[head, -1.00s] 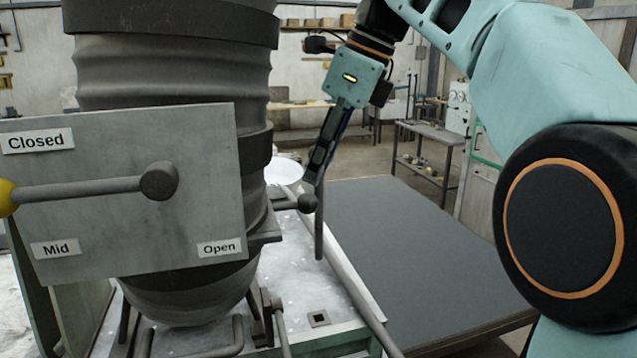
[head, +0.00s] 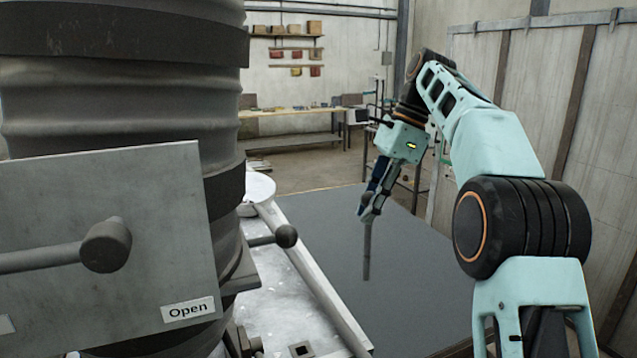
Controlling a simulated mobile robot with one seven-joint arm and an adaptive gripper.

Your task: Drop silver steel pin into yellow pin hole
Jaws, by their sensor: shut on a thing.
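My gripper (head: 370,208) is shut on a thin grey steel pin (head: 367,252). The pin hangs upright below the fingers, over the dark grey flat surface and to the right of the ladle. I cannot tell the height of its lower end above that surface. No yellow pin hole shows. A small square socket (head: 301,350) sits in the light metal tabletop at the bottom of the picture, left of and nearer than the pin; it does not look yellow.
The big dark ladle (head: 120,95) and its lever plate (head: 160,235) with an "Open" label fill the left. A lever with a round knob (head: 286,236) juts out beside it. A metal rail (head: 315,285) edges the tabletop. The dark grey surface (head: 415,270) is clear.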

